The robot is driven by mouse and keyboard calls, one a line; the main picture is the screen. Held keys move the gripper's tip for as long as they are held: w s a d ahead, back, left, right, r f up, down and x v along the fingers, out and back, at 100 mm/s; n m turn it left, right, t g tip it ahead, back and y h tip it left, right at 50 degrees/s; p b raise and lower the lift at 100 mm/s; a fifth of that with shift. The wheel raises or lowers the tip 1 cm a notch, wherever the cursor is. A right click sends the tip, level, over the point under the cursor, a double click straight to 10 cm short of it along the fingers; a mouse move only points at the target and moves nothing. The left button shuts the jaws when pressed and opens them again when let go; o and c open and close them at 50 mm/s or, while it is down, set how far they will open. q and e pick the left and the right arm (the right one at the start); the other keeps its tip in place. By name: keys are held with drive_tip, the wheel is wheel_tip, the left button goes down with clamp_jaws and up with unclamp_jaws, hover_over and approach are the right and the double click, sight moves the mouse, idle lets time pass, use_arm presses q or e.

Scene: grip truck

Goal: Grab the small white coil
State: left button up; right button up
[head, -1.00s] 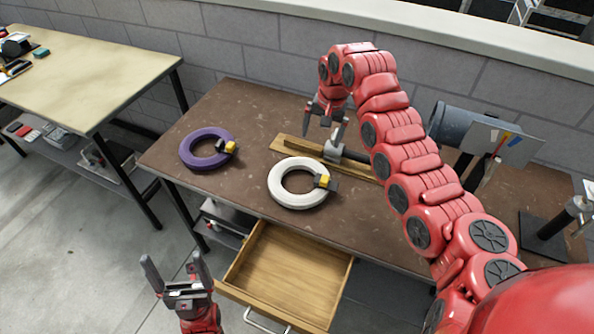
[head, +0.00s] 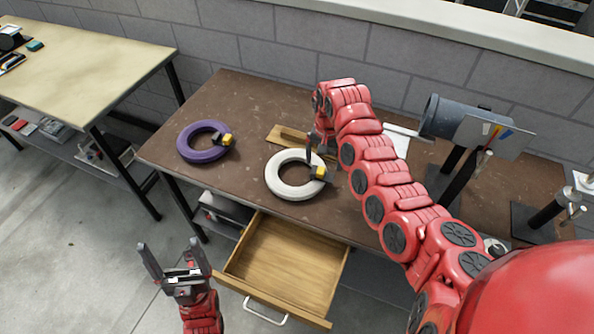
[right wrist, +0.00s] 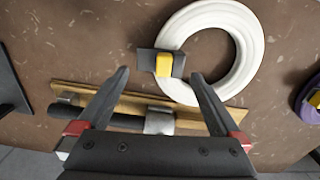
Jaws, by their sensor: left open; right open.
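The white coil (head: 290,188) lies flat on the brown workbench, with a yellow and dark clip on its right side. In the right wrist view the coil (right wrist: 249,40) lies beyond my fingertips, its clip (right wrist: 163,64) just ahead of the gap between them. My right gripper (head: 318,153) is open and empty, at the coil's back right edge in the head view; it also shows in the right wrist view (right wrist: 163,78). Its height above the coil is hard to tell. My left gripper (head: 170,262) is open and empty, low in front of the bench, left of the drawer.
A purple coil (head: 183,153) lies left of the white one. A wooden board (head: 280,135) with a hammer-like tool (right wrist: 160,122) lies behind the white coil. An open drawer (head: 322,270) juts out in front. A grey cylinder (head: 447,118) stands at right.

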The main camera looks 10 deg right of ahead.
sight(323, 171)
drive_tip(key=shift+f+p, duration=0.35)
drive_tip(key=shift+f, duration=0.1)
wheel_tip(323, 171, down, 4)
drive_tip(key=shift+d+p, duration=0.1)
drive_tip(key=shift+p, duration=0.6)
drive_tip(key=shift+f, duration=0.3)
drive_tip(key=shift+c, duration=0.2)
clamp_jaws()
